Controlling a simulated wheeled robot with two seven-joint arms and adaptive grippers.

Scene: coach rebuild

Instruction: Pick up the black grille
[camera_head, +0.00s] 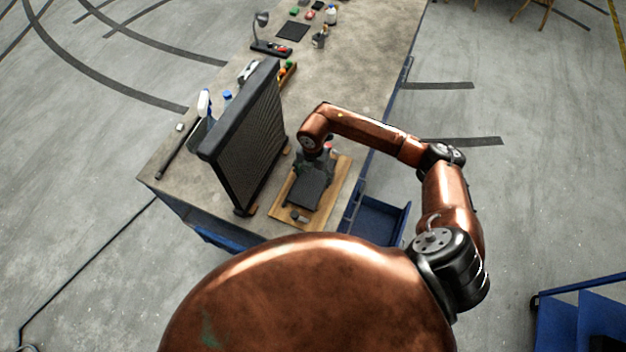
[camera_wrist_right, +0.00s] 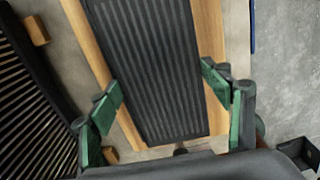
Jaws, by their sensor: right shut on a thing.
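The black grille (camera_head: 306,187) is a flat ribbed panel over a wooden board (camera_head: 334,190) near the bench's near end. In the right wrist view the grille (camera_wrist_right: 155,50) runs lengthwise between the green-padded fingers. My right gripper (camera_wrist_right: 162,88) is shut across its width, one finger at each long edge. In the head view my right gripper (camera_head: 315,168) is at the grille's far end, partly hidden by its own wrist. I cannot tell whether the grille rests on the board or is slightly above it. My left gripper is not in view.
A tall black radiator-like panel (camera_head: 246,140) stands upright close left of the board and shows in the right wrist view (camera_wrist_right: 30,95). A blue drawer (camera_head: 376,218) is open at the bench's right side. A lamp (camera_head: 262,20) and small items stand farther back. The bench middle (camera_head: 345,70) is clear.

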